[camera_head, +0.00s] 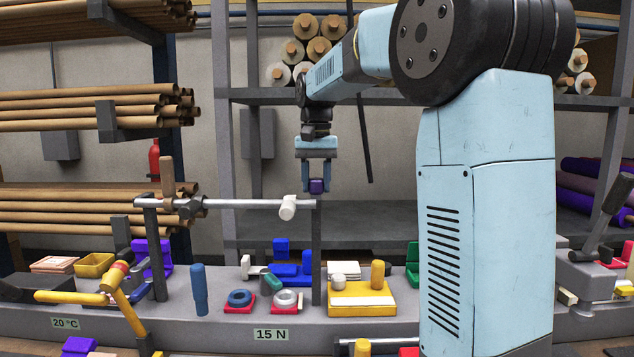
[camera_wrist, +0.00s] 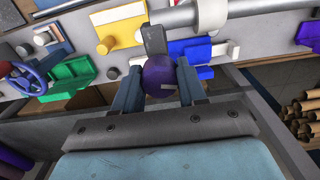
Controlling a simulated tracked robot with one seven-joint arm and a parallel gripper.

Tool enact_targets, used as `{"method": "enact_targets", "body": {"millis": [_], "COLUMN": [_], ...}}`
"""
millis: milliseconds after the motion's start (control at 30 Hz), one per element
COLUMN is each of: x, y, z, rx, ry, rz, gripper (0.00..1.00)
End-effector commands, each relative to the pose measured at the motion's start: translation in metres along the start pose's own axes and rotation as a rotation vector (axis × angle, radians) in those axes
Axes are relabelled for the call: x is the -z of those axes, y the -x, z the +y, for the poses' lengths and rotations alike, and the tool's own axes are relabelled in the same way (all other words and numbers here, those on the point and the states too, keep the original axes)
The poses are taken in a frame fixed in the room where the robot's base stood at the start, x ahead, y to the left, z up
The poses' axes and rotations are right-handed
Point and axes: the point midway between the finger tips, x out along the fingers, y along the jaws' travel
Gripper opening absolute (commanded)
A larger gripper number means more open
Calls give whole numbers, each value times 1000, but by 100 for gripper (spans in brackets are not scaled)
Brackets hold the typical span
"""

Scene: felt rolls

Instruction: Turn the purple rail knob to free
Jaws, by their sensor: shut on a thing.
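The purple rail knob (camera_head: 316,186) sits at the right end of the horizontal metal rail (camera_head: 240,203), at the top of its dark post. My gripper (camera_head: 316,184) reaches down from above and is shut on the knob. In the wrist view the purple knob (camera_wrist: 160,76) lies between my two fingers (camera_wrist: 158,84), with the dark post top just beyond it. The fingers hide the knob's sides. I cannot tell from these views which setting the knob is at.
The bench below holds a yellow block (camera_head: 362,312), blue blocks (camera_head: 290,272) and a blue upright handle (camera_head: 199,288). Racks of rolls (camera_head: 90,110) stand behind at left.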

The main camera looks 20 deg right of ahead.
Motion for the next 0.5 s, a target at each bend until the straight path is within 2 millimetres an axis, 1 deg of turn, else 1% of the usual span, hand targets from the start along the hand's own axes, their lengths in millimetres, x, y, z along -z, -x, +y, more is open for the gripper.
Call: {"method": "enact_targets", "body": {"millis": [433, 467, 500], "x": [0, 0, 0], "y": [0, 0, 0], "z": [0, 0, 0], "rx": [0, 0, 0], "ry": [-9, -8, -8], "rz": [2, 2, 1], "gripper": [11, 43, 47]}}
